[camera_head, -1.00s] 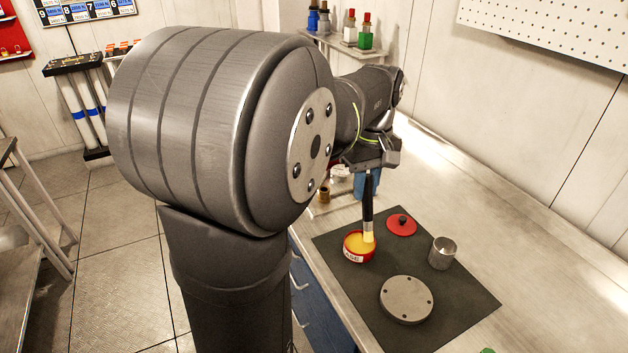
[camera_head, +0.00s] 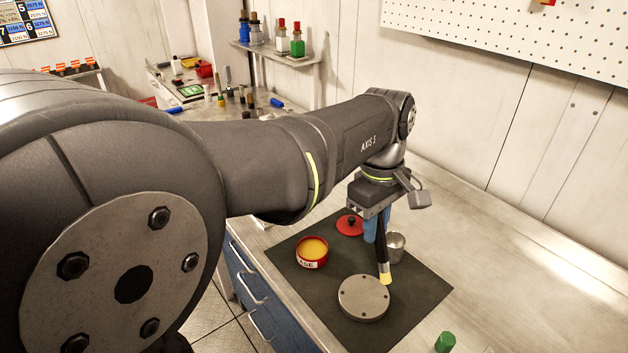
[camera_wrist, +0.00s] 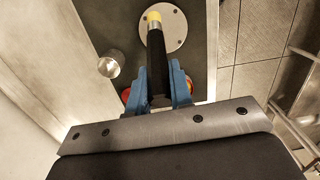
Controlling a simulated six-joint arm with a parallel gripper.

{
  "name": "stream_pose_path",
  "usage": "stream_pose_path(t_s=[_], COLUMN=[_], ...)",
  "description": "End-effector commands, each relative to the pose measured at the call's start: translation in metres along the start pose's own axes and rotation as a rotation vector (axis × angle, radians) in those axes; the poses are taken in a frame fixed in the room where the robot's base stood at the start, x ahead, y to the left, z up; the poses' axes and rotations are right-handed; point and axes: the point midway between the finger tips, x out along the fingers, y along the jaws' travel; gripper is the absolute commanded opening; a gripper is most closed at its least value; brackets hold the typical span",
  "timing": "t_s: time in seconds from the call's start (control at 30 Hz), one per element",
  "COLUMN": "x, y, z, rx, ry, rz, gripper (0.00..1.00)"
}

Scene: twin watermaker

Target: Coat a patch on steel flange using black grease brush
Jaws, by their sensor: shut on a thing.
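The steel flange (camera_head: 363,298) is a round grey disc with small bolt holes, lying flat on the dark mat (camera_head: 290,290). My gripper (camera_head: 375,228), with blue fingers, is shut on the black grease brush (camera_head: 382,248). The brush points down, its yellow tip (camera_head: 385,279) at the flange's back right edge; I cannot tell if it touches. In the wrist view the brush (camera_wrist: 157,60) lies between the blue fingers (camera_wrist: 158,92), its tip overlapping the flange (camera_wrist: 174,30). The open red grease tin (camera_head: 312,253) holds yellow grease, left of the gripper.
The red lid (camera_head: 350,225) and a metal cup (camera_head: 396,246) stand on the mat behind and beside the brush. A green object (camera_head: 445,342) is at the front of the bench.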

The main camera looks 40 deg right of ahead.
Motion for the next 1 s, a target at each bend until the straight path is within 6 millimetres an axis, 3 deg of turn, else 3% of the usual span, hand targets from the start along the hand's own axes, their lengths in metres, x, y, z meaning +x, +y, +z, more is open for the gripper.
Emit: stream_pose_path(t_s=[0.3, 0.67, 1.0], x=[0.013, 0.003, 0.028], y=[0.0, 0.0, 0.0], z=[-0.001, 0.001, -0.001], rx=[0.0, 0.001, 0.0], ry=[0.0, 0.0, -0.001], rz=[0.0, 0.001, -0.002], gripper=[0.0, 0.0, 0.0])
